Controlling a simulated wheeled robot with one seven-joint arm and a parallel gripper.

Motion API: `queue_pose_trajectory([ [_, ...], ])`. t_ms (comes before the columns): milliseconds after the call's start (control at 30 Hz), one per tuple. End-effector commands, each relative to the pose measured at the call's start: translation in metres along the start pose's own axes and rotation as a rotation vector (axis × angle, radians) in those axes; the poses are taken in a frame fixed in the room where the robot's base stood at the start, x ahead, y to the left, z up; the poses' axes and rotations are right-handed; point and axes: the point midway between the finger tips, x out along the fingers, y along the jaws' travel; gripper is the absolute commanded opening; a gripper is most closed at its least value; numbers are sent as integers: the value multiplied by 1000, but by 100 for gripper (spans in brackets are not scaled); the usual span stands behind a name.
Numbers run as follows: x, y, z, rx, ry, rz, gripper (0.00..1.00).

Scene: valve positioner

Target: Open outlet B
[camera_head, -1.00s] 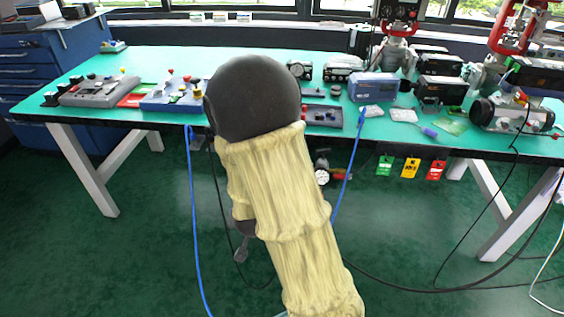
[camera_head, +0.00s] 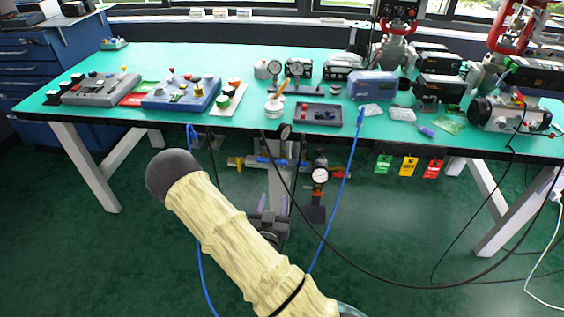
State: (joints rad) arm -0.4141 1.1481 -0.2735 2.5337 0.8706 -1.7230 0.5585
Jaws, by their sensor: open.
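Under the table's front edge, a grey post (camera_head: 279,190) carries a pipe assembly (camera_head: 270,161) with blue and yellow parts. A round gauge (camera_head: 320,175) sits at its right, with small red and orange parts beside it. I cannot read any label for outlet B. My gripper (camera_head: 269,217) appears as dark blocky parts below the pipe assembly, partly behind my cream-sleeved arm. It is open, and nothing shows between its fingers. It looks apart from the pipe assembly, though the depth is hard to judge.
The green table (camera_head: 240,60) holds control boxes, gauges and a dark tray (camera_head: 305,114). Green, yellow and red tags (camera_head: 409,167) hang at the right. The floor at left is clear.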

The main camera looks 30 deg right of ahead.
Motion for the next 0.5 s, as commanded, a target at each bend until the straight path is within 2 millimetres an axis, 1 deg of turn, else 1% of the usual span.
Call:
queue_pose_trajectory([
  [267,2,0,2,2,-2,1,45],
  [500,10,-1,5,5,-1,3,45],
])
